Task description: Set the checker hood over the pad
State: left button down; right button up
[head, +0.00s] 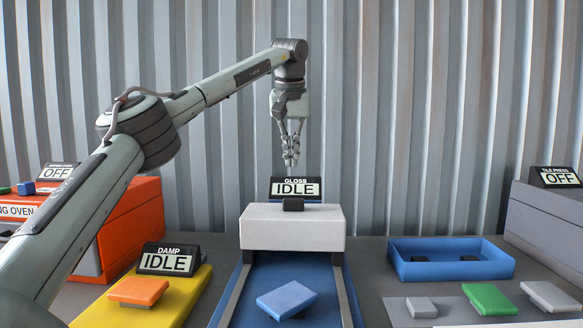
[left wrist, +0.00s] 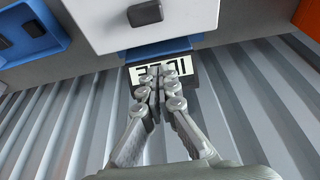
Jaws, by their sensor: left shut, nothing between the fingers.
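The checker hood (head: 293,229) is a white box with a dark knob (head: 293,204) on top, at the far end of a blue bed with grey side rails. It also shows at the top of the left wrist view (left wrist: 195,22). A light blue pad (head: 287,299) lies on the bare blue bed (head: 262,272) in front of the hood, uncovered. My left gripper (head: 290,160) points down, shut and empty, above the GLOSS display behind the knob and apart from it. Its fingers also show in the left wrist view (left wrist: 160,85). My right gripper is not in view.
The GLOSS display (head: 295,188) reads IDLE. Left are a yellow DAMP station (head: 190,299) with an orange block (head: 138,290) and an orange oven (head: 130,225). Right are a blue tray (head: 450,270), loose grey and green blocks and a grey tile press (head: 545,220). A corrugated wall stands behind.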

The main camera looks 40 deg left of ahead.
pick_arm(q)
jog(key=x, duration=0.9)
jog(key=s, duration=0.1)
jog(key=d, duration=0.1)
jog(key=s, duration=0.1)
jog(key=shift+s+d+r+b, duration=0.25)
jog(key=shift+s+d+b, duration=0.05)
jog(key=shift+s+b, duration=0.1)
jog(key=shift+s+d, duration=0.2)
jog(key=shift+s, duration=0.1)
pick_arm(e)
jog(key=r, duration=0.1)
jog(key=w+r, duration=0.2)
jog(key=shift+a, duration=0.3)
pick_arm(q)
jog(key=shift+s+d, duration=0.1)
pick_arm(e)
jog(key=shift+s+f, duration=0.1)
